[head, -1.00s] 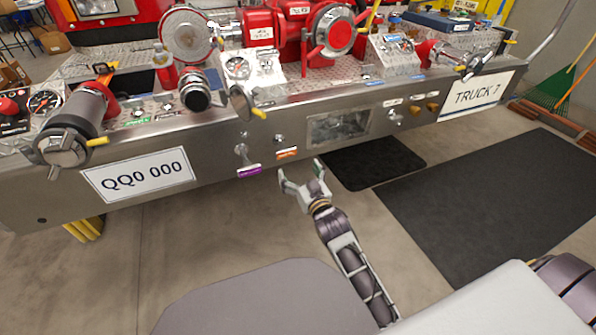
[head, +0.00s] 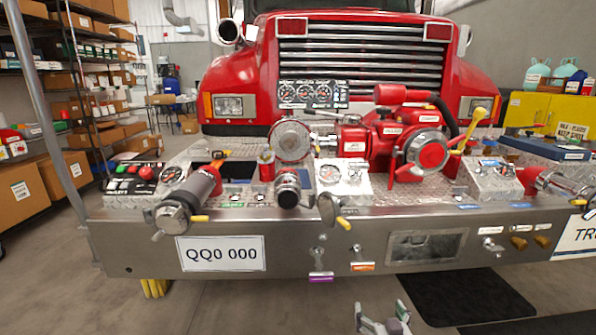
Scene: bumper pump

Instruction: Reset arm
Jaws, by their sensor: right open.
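My right gripper (head: 381,313) shows at the bottom edge of the head view, with its two fingers apart and nothing between them. It is in front of the steel bumper (head: 300,252) and below its lower edge; most of my right arm is out of frame. A purple-tagged handle (head: 321,277) and an orange-tagged handle (head: 363,266) hang on the bumper face above and left of the gripper. My left gripper is not in view.
A red fire truck (head: 235,80) stands behind the bumper deck, which holds a red pump (head: 405,140), gauges, valves and capped pipes. Shelves with boxes (head: 70,110) are at left. A yellow cabinet (head: 565,113) is at right. A black mat (head: 465,298) lies below the bumper.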

